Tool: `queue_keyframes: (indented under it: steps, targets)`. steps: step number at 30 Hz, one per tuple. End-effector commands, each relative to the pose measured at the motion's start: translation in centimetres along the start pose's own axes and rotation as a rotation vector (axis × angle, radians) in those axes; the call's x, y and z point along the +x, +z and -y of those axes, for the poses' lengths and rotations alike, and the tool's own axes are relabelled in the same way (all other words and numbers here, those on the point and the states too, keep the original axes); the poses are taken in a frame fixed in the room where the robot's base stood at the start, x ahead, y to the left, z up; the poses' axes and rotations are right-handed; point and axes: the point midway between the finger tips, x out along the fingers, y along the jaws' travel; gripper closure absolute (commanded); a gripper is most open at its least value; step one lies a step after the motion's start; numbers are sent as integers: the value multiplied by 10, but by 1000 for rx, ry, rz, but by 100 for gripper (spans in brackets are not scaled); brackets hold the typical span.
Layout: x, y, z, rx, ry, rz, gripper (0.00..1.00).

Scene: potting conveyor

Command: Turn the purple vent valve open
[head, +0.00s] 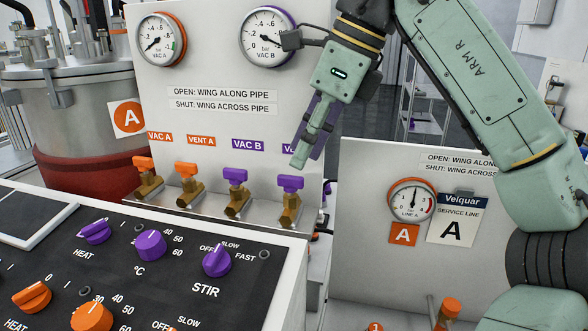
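The purple vent valve (290,184) is the rightmost of the row on the panel's lower ledge. Its brass body slants down, and its purple wing appears to lie across the pipe. Its label is mostly hidden behind my gripper; only the first letters show. My gripper (301,158) points down, with its fingertips just above the wing in the picture. I cannot tell whether they touch it. The fingers are seen nearly edge-on, so their opening is unclear. A purple VAC B valve (236,176) stands just left, its wing similarly turned.
Orange VAC A (145,163) and VENT A (187,170) valves stand farther left. Gauges VAC A (161,40) and VAC B (267,37) sit above. A knob console (130,268) fills the front left. A service-line panel (370,270) stands to the right.

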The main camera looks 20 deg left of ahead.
Motion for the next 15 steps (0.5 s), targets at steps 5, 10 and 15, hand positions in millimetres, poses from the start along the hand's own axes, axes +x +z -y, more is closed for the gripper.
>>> queue_keyframes:
  steps: [5, 10, 15]
  targets:
    - [28, 1, 0, -3, 2, 2, 71]
    - [44, 1, 0, -2, 1, 2, 71]
    - [47, 1, 0, 0, 0, 2, 71]
